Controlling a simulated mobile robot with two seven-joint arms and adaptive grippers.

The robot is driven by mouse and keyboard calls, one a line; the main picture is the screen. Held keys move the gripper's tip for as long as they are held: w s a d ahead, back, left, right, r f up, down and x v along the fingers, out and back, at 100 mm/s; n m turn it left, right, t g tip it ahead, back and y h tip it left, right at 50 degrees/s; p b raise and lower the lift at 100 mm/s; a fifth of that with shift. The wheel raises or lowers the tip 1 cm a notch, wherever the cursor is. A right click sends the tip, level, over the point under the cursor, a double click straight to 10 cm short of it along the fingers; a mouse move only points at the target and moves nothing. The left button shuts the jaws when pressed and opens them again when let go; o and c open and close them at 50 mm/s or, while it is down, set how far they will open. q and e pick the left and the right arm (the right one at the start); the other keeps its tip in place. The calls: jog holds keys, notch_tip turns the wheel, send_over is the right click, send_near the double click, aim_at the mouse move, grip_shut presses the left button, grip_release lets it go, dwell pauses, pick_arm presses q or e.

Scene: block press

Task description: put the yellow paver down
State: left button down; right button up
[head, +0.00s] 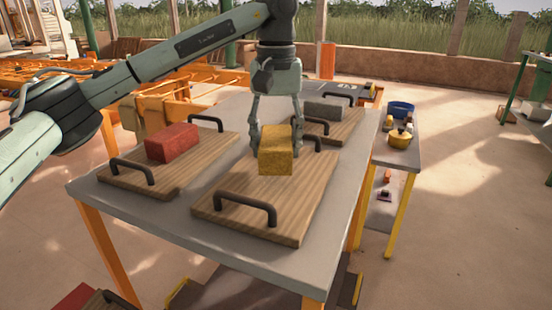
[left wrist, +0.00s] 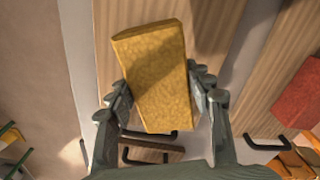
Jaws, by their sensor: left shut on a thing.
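The yellow paver (head: 275,155) is a rough block over the middle wooden board (head: 312,190), which has dark handles at both ends. My left gripper (head: 276,148) points down with one finger on each side of the paver, shut on it. In the left wrist view the paver (left wrist: 158,75) sits slightly tilted between the fingers (left wrist: 162,88), with wood grain behind it. Its underside is hidden, so I cannot tell whether it touches the board. My right gripper is not in view.
A red paver (head: 172,143) lies on the left board (head: 140,182), and a grey paver (head: 323,111) on the rear board (head: 345,128). All stand on a grey table (head: 190,225).

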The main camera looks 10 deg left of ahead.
pick_arm(q)
notch_tip(320, 180, down, 3)
jog(key=shift+f, duration=0.1)
jog(key=shift+f, duration=0.1)
jog(key=c, duration=0.9)
grip_release()
jog(key=shift+o, duration=1.3)
